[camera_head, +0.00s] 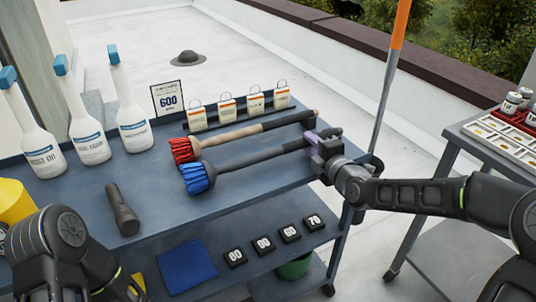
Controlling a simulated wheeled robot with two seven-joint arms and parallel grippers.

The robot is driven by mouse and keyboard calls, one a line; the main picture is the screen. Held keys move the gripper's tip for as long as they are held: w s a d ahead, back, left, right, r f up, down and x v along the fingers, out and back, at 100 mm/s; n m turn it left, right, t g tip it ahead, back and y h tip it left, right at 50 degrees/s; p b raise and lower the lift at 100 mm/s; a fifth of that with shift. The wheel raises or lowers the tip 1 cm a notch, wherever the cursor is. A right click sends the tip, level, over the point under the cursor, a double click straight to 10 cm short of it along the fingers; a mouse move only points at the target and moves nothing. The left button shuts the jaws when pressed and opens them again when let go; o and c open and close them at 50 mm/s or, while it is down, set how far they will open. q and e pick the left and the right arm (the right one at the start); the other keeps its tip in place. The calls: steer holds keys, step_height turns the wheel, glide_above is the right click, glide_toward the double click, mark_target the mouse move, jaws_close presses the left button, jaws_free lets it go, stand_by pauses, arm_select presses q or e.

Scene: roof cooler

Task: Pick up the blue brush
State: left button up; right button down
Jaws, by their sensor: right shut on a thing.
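The blue brush (197,177) has blue bristles and a long dark handle. It lies at the right part of the blue-grey cart top, its bristle end pointing left. My right gripper (318,150) is shut on the handle near its right end, at the cart's right edge. I cannot tell whether the brush is clear of the surface. The red brush (184,149), with a wooden-looking handle, lies just behind it, roughly parallel. My left arm shows at the lower left, but its fingertips are not visible.
Spray bottles (135,125) stand at the left of the cart top (150,185). A black flashlight (122,210) lies in front of them.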

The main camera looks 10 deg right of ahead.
steer(key=shift+r, duration=0.15)
step_height(320, 180, up, 10)
steer(key=shift+p, duration=0.45)
stand_by(0.8)
